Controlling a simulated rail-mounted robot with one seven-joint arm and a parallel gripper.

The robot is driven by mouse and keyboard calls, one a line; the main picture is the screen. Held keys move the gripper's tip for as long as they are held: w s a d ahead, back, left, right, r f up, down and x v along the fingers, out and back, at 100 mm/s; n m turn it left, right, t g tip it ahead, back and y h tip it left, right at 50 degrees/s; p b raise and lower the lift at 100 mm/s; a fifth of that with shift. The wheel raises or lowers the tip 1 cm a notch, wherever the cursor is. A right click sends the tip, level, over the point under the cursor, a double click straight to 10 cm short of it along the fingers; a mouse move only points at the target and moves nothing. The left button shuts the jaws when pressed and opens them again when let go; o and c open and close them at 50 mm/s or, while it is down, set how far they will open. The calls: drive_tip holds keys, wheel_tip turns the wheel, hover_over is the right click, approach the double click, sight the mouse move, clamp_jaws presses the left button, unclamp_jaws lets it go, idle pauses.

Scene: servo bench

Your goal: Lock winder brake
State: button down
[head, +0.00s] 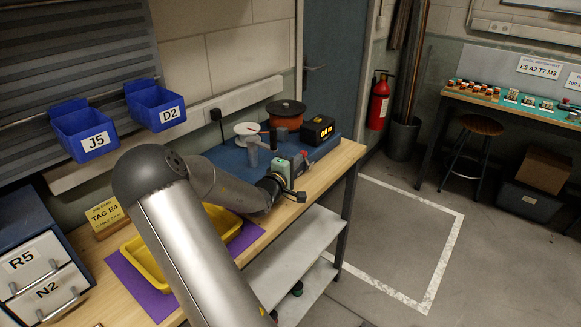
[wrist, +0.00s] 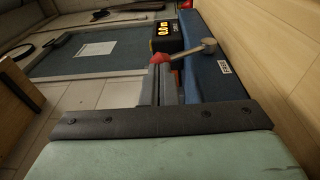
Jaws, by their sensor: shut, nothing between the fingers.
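The winder has a blue base (head: 222,157) on the wooden bench, with a dark-rimmed orange reel (head: 286,110), a white reel (head: 246,127) and a black meter box (head: 318,129) with a lit display. In the wrist view the meter (wrist: 168,37) stands beyond my fingers. A metal lever with a round knob (wrist: 208,42) slants up right beside my red fingertips. Contact between them is unclear. A small label (wrist: 223,69) is on the blue base near it. My gripper (wrist: 165,60) is shut and empty, at the base's front side; it also shows in the head view (head: 305,156).
A yellow tray (head: 133,250) lies on a purple mat (head: 152,296), partly behind my arm. Blue bins (head: 88,133) hang on the wall. Drawers (head: 35,262) stand at left. Shelves (head: 290,256) are under the bench. The floor (head: 395,225) at right is clear.

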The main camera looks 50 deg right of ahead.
drive_tip(key=shift+d, duration=0.2)
drive_tip(key=shift+r, duration=0.1)
drive_tip(key=p, duration=0.1)
drive_tip(key=r+p, duration=0.1)
drive_tip(key=shift+d+y+p, duration=0.25)
drive_tip(key=shift+y+p, duration=0.05)
drive_tip(key=shift+y, duration=0.1)
drive_tip(key=shift+d+y+p, duration=0.15)
drive_tip(key=shift+y+p, duration=0.15)
drive_tip(key=shift+p, duration=0.1)
drive_tip(key=shift+f, duration=0.1)
